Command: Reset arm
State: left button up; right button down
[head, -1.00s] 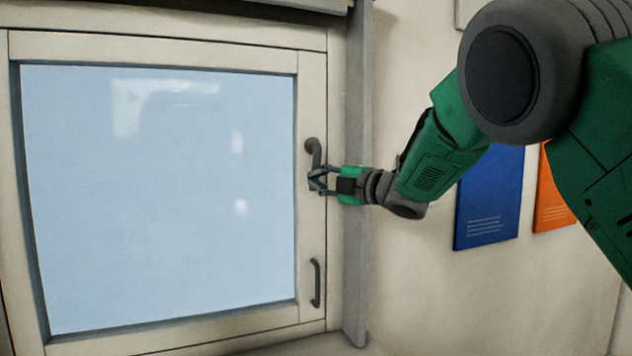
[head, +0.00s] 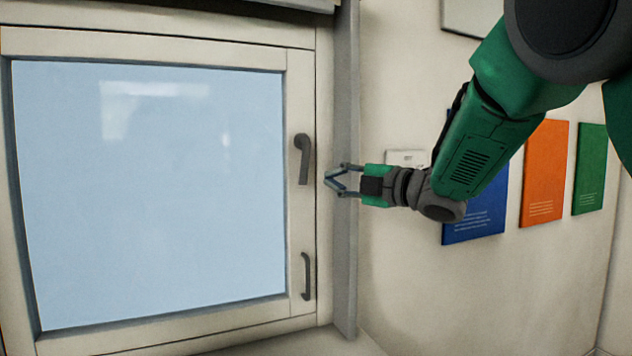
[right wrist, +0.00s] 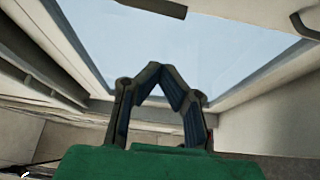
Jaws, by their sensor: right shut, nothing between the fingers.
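My right gripper (head: 328,180) is in the head view, just right of the window's upper handle (head: 303,158). Its fingers meet at the tips and hold nothing. A gap shows between the fingertips and the handle. The right wrist view shows the same gripper (right wrist: 166,75) with its fingertips together in front of the window pane (right wrist: 210,45). The dark upper handle hangs down on the right side of the window frame (head: 299,225). My left gripper is not in view.
A lower grey handle (head: 306,277) sits on the same frame side. A grey vertical strip (head: 345,255) stands right of the window. Blue (head: 475,225), orange (head: 545,175) and green (head: 590,170) panels are on the wall. A white wall plate (head: 405,158) is behind my arm.

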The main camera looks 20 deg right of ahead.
jog(key=s+f+m+g+h, duration=0.2)
jog(key=s+f+m, duration=0.15)
jog(key=f, duration=0.95)
jog(key=s+f+m+g+h+b, duration=0.15)
jog(key=f+m, duration=0.35)
jog(key=f, duration=0.8)
jog(key=s+f+m+g+h+p, duration=0.1)
jog(key=s+f+m+h, duration=0.3)
jog(key=f, duration=0.9)
jog(key=s+f+m+g+h, duration=0.1)
jog(key=s+f+m+g, duration=0.4)
jog(key=s+f, duration=0.8)
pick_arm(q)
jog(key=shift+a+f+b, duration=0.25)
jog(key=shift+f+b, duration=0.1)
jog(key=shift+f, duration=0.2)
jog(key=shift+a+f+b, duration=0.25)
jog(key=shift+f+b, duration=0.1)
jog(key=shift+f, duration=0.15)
pick_arm(e)
jog(key=s+f+m+g, duration=0.2)
jog(key=s+f+g, duration=0.1)
jog(key=s, duration=0.8)
jog(key=s+a+f+m+g+h, duration=0.1)
jog(key=s+f+m+g, duration=0.2)
jog(key=s+f, duration=0.3)
jog(key=s, duration=0.5)
jog(key=shift+a+f, duration=0.2)
jog(key=shift+a, duration=0.05)
jog(key=shift+d, duration=0.15)
